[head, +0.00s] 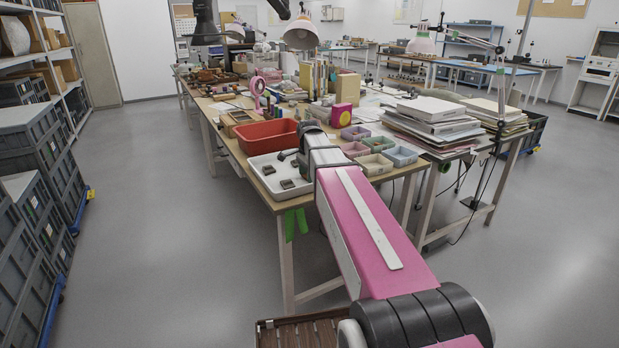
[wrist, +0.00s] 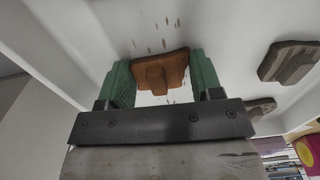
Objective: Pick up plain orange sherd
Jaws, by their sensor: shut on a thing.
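The plain orange sherd (wrist: 163,70) is in the wrist view, between the two green fingers of my gripper (wrist: 162,82). The fingers are shut on it from both sides. The sherd is over or in the white tray (wrist: 215,30); I cannot tell whether it touches the tray floor. In the head view, the white tray (head: 258,178) stands at the near end of the wooden table. My arm hides the orange sherd and most of the gripper there.
Dark grey sherds (wrist: 289,62) lie in the tray to the right of my gripper. A red-orange bin (head: 268,136) stands just behind the tray. Small pastel boxes (head: 374,164) and stacks of papers (head: 434,112) are to the right. The floor (head: 150,230) at left is clear.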

